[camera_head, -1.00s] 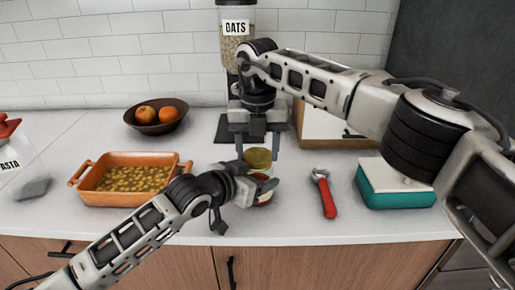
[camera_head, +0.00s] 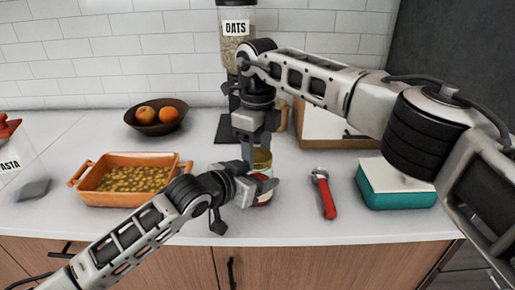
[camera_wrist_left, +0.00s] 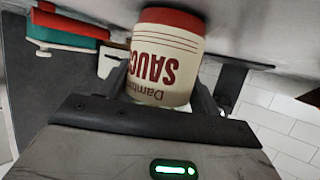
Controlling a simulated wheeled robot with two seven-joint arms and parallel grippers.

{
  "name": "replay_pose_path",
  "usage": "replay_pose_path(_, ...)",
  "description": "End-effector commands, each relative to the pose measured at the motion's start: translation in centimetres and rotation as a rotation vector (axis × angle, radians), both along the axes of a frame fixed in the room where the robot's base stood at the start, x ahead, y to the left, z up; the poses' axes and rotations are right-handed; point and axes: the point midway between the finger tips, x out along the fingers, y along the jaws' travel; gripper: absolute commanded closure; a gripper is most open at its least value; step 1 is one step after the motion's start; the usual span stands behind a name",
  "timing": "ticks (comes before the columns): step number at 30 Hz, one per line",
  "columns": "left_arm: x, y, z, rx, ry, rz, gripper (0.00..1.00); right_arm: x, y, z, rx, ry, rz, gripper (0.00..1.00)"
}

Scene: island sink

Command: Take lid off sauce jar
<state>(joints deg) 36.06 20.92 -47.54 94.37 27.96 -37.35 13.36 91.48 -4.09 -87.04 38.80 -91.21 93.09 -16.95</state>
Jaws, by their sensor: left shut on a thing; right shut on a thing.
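The sauce jar (camera_head: 264,201) stands on the counter, mostly hidden by my left gripper in the head view. Its cream label with red letters shows upside down in the left wrist view (camera_wrist_left: 167,60). My left gripper (camera_head: 262,188) is shut on the jar's body, with a finger on each side. The gold lid (camera_head: 262,158) is at the top of the jar; I cannot tell whether any gap separates them. My right gripper (camera_head: 257,150) points down from above and is shut on the lid.
An orange baking dish (camera_head: 182,165) is left of the jar. A red-handled tool (camera_head: 326,196) and a teal box (camera_head: 395,198) lie to the right. A fruit bowl (camera_head: 155,128) and an oats dispenser (camera_head: 237,50) stand behind. The counter's front strip is clear.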

Motion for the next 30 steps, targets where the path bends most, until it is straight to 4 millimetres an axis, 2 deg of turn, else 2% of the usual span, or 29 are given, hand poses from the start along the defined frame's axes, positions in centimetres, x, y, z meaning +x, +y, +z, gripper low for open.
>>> replay_pose_path(30,0.0,0.0,0.0,0.0,0.0,0.0,1.0,0.0,0.0,2.2,-0.001,-0.001,-0.002,0.71)
